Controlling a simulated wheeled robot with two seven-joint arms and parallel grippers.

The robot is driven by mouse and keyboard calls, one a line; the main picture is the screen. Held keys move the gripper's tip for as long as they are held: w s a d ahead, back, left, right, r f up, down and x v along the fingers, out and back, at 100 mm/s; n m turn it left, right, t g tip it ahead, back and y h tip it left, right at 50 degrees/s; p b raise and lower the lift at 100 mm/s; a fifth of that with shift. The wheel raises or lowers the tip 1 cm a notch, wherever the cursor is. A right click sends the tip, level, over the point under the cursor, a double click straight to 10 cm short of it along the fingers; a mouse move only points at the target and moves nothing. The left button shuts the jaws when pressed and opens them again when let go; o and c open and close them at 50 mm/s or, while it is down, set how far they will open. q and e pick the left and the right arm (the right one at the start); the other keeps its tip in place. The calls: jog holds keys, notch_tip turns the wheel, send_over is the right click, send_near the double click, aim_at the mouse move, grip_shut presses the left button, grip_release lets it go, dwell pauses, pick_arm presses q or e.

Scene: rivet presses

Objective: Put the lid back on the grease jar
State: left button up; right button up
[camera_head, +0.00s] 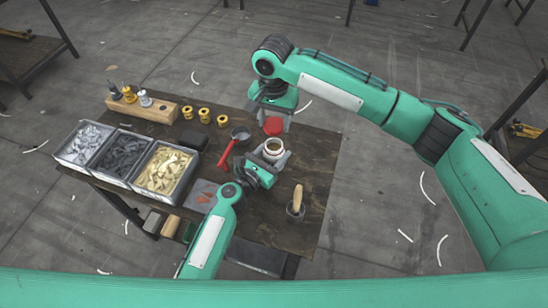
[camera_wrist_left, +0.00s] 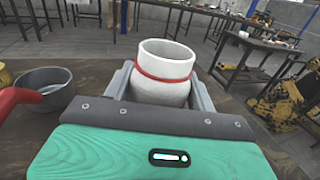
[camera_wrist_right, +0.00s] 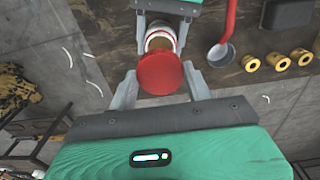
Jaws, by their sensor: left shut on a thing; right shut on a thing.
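The grease jar (camera_head: 274,147) is a white pot with an open mouth and brownish content. In the left wrist view, the jar (camera_wrist_left: 165,72) stands upright with a red band below its rim. My left gripper (camera_head: 273,156) is shut on it from the near side. The red round lid (camera_head: 273,126) is apart from the jar, on its far side. My right gripper (camera_head: 276,120) is shut on the lid. In the right wrist view, the lid (camera_wrist_right: 161,72) sits between the fingers and partly hides the jar (camera_wrist_right: 160,38).
A ladle with a red handle (camera_head: 226,152) lies left of the jar. A pot holding a wooden-handled tool (camera_head: 297,201) stands at the right. Three bins of parts (camera_head: 122,185), brass bushings (camera_head: 204,115) and a wooden block (camera_head: 150,111) occupy the left. The table's right strip is clear.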

send_over(274, 140)
jog(key=s, duration=0.2)
jog(key=shift+s+f, duration=0.15)
jog(key=shift+f, duration=2.35)
jog(key=shift+f, duration=0.85)
jog(key=shift+f, duration=0.55)
